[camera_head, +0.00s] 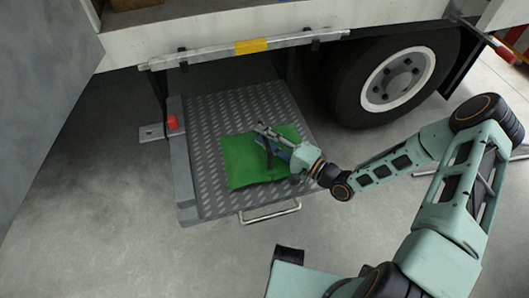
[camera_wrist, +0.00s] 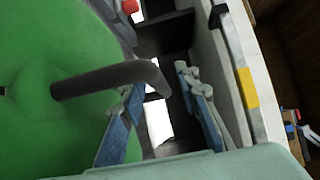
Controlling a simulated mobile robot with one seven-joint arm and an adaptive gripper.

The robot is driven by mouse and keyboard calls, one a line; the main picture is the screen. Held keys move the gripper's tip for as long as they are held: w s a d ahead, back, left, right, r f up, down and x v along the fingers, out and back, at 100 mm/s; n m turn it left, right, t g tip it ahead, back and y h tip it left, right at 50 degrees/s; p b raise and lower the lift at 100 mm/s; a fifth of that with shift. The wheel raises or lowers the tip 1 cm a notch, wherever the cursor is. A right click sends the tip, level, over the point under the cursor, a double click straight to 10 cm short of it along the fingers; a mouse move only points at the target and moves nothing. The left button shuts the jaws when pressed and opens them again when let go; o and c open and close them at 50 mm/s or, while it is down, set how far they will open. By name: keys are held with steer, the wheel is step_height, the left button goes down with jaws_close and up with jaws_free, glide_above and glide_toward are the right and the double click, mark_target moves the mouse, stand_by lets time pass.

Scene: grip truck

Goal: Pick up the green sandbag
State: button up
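The green sandbag (camera_head: 240,163) lies on the grey diamond-plate platform (camera_head: 207,125). It fills the left of the wrist view (camera_wrist: 45,130). Its dark handle (camera_wrist: 105,78) stands up from the bag and bends over between my two fingers. My gripper (camera_head: 266,138) is over the right part of the bag, close to the handle. In the wrist view my gripper (camera_wrist: 158,80) has its blue fingers spread, with a clear gap between the tips. I cannot tell whether a finger touches the handle.
The truck body's edge with a yellow marking (camera_head: 252,46) runs above the platform. A large wheel (camera_head: 395,80) stands to the right of it. A red block (camera_head: 172,122) is at the platform's left edge. A metal bar (camera_head: 270,213) sticks out in front. The concrete floor in front is clear.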

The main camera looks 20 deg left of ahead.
jaws_close()
